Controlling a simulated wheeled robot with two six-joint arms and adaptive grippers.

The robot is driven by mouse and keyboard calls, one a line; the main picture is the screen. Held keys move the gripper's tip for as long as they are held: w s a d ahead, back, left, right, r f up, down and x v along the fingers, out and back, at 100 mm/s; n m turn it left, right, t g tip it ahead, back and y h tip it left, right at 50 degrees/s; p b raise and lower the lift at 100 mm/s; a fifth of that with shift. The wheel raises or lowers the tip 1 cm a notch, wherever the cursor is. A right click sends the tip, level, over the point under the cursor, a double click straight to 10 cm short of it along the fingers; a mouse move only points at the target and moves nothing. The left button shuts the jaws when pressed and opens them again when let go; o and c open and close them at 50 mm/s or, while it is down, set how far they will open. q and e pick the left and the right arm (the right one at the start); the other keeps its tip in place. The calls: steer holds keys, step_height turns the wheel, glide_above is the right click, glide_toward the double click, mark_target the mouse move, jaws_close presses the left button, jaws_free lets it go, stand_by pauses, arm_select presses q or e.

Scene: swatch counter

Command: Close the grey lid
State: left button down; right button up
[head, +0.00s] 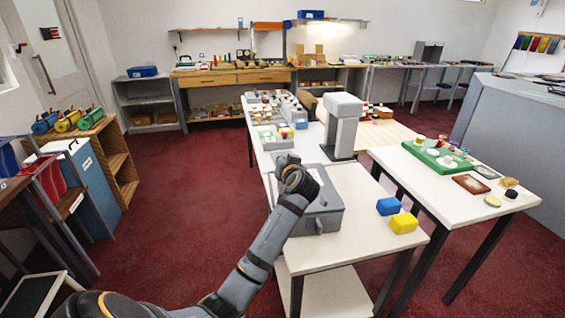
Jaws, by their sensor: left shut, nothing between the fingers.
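A grey case with a grey lid (328,192) sits on the near white table. The lid looks flat and down over the case, but my arm covers its left part, so I cannot tell whether it is fully shut. A small latch or handle shows on the case's front side. My left gripper (286,161) is at the lid's back left, over or beside it, mostly hidden behind my wrist. It is shut with nothing in it. I cannot tell whether it touches the lid. My right gripper is out of view.
A blue block (388,206) and a yellow block (403,223) lie right of the case. A tall grey machine (342,125) stands behind it. A table at the right holds a green tray (421,155) and small items. Red carpet (185,215) is open at the left.

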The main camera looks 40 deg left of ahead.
arm_select(q)
steer(key=f+n+b, duration=0.1)
steer(key=f, duration=0.1)
steer(key=s+a+f+b, duration=0.1)
steer(key=f+b, duration=0.1)
steer(key=s+a+f+n+b, duration=0.1)
steer(key=f, duration=0.2)
steer(key=shift+n+t+h+b, duration=0.3)
steer(key=shift+h+b, duration=0.05)
steer(key=shift+h, duration=0.05)
steer(key=f, duration=0.1)
steer(key=f+b, duration=0.1)
steer(key=f+n+b, duration=0.1)
steer(key=shift+s+a, duration=0.3)
steer(key=shift+a, duration=0.05)
steer(key=shift+s+f+b, duration=0.1)
steer(key=shift+f+b, duration=0.4)
steer(key=shift+f, duration=0.3)
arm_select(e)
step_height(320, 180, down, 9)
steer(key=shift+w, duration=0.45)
arm_select(q)
steer(key=shift+f, duration=0.1)
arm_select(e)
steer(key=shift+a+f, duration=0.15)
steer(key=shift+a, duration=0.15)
